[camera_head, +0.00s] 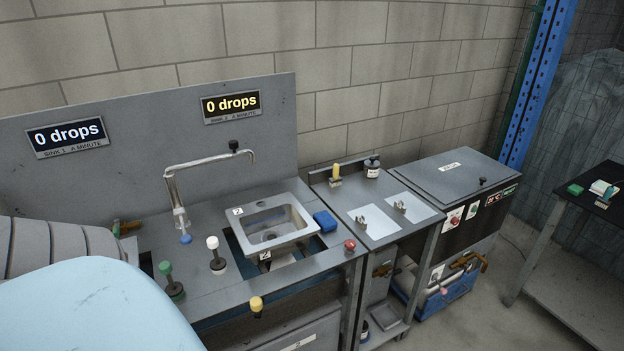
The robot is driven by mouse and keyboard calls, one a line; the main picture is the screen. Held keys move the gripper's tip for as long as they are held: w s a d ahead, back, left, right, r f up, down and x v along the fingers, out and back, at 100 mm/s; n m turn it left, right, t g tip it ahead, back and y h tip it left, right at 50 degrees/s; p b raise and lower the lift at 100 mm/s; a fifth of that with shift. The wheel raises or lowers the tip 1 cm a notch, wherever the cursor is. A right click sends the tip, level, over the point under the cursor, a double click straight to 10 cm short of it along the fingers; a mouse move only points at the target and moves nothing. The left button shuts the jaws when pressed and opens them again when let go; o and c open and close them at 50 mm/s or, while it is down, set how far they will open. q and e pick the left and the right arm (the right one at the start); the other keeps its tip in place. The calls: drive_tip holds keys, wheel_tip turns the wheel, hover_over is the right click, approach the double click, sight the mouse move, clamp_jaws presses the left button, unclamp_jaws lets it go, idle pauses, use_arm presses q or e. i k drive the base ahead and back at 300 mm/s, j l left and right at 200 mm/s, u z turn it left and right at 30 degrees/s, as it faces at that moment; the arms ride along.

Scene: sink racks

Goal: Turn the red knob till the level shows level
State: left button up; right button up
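A small red knob (350,244) sits at the front right corner of the grey sink counter (221,294), to the right of the steel sink basin (241,223). I cannot make out a level or its reading. The basin sits in an opening in the counter and carries small tags marked 2. Neither of my grippers is in view. The lower left of the view is blocked by close, large shapes, so that part of the counter is hidden.
A faucet (175,190) and a blue sponge-like block (325,221) flank the basin. Green (166,268), white (212,243) and yellow (256,303) knobs stand on or at the counter. Two displays (68,137) (231,106) read "0 drops". A lidded cabinet (455,178) stands right.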

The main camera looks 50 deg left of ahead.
sight(350, 244)
drive_tip(key=u, duration=1.3)
